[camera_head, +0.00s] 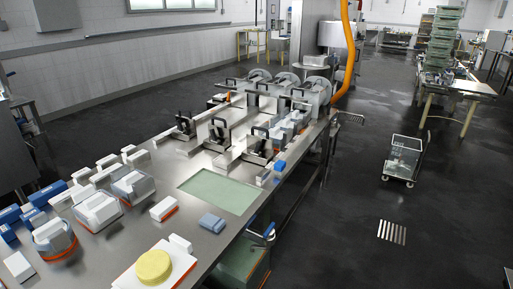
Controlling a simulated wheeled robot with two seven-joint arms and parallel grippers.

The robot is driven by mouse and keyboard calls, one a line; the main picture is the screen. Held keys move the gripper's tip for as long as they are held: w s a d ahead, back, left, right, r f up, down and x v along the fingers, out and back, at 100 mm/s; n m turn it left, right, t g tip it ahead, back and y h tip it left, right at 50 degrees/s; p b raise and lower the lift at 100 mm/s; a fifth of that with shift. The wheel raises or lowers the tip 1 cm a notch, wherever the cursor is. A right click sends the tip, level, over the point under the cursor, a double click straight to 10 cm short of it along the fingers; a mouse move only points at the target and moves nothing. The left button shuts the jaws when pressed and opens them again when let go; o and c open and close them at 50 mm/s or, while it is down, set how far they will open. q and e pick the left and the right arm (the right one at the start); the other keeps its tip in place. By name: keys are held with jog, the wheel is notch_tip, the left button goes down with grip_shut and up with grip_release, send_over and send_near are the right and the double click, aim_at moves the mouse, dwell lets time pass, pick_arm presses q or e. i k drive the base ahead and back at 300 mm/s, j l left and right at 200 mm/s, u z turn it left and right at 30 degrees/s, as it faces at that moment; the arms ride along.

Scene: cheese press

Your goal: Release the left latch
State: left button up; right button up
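Dark latch-like clamps stand on the long steel table (170,190). The leftmost is a black clamp (184,125). A second dark clamp (218,131) stands right of it, and another (259,148) is farther right and nearer. They are too small to tell whether any is latched. Behind them is the press (285,90), with several round grey heads and black handles. Neither of my grippers is in view.
White and grey moulds (132,186) crowd the table's left side. A yellow cheese (154,266) sits on a white board (178,272) in front. A pale green panel (218,193) is bare. An orange hose (347,45) hangs at the press. A cart (402,158) stands on the open floor right.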

aim_at(258, 145)
jog(key=i+u, duration=0.1)
jog(key=u, duration=0.25)
jog(key=i+l+u, duration=0.1)
jog(key=u, duration=0.25)
jog(key=i+l+u, duration=0.15)
jog(key=i+l, duration=0.2)
jog(key=i+l+u, duration=0.15)
jog(key=i+l, duration=0.15)
jog(key=i+l+u, duration=0.1)
jog(key=i+l, duration=0.2)
jog(key=l, duration=0.25)
jog(key=i+l+u, duration=0.15)
jog(key=l, duration=0.3)
jog(key=i, duration=0.1)
